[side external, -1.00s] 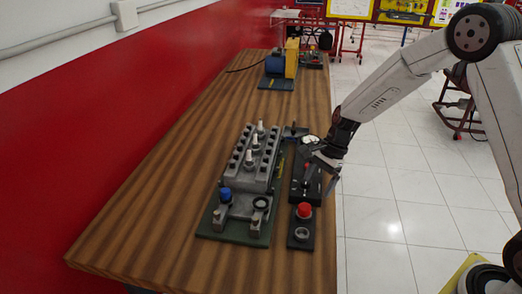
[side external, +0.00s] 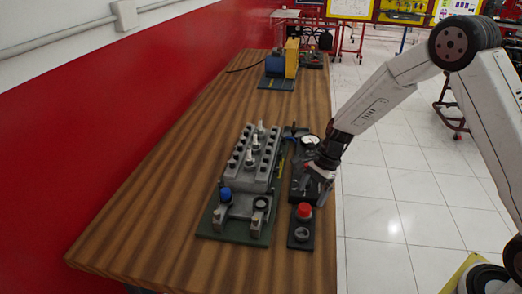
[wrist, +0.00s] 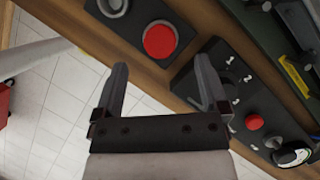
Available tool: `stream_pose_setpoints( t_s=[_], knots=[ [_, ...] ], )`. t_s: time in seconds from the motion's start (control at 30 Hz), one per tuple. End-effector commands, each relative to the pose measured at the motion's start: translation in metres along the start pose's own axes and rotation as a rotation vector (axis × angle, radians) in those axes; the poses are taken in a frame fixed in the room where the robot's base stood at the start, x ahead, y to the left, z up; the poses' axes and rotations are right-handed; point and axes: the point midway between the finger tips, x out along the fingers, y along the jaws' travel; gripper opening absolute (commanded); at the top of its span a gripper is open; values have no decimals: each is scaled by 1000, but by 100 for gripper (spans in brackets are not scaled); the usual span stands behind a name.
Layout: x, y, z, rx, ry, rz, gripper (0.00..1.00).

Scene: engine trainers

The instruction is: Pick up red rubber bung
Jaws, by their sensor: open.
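The red rubber bung (side external: 304,210) sits upright on a small black plate (side external: 298,246), beside a grey ring (side external: 301,234). In the wrist view the bung (wrist: 160,40) appears just beyond the space between my fingertips. My gripper (side external: 321,196) is open and empty, pointing down at the table's right edge, close behind and to the right of the bung in the side view. In the wrist view, my gripper (wrist: 162,65) has its two fingers spread wide, neither touching the bung.
A black panel (side external: 298,188) with switches lies behind the bung; its red button (wrist: 254,122) shows in the wrist view, near a round gauge (wrist: 290,157). The table's front left is clear.

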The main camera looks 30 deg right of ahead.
Motion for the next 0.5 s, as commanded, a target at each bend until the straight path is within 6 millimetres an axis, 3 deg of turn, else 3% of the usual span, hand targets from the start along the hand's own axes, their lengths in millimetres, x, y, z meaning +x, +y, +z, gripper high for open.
stream_pose_setpoints(
  t_s=[0.3,0.5],
  knots=[
    [36,0,1,0,0,1,93],
    [45,0,1,0,1,-1,93]
  ],
)
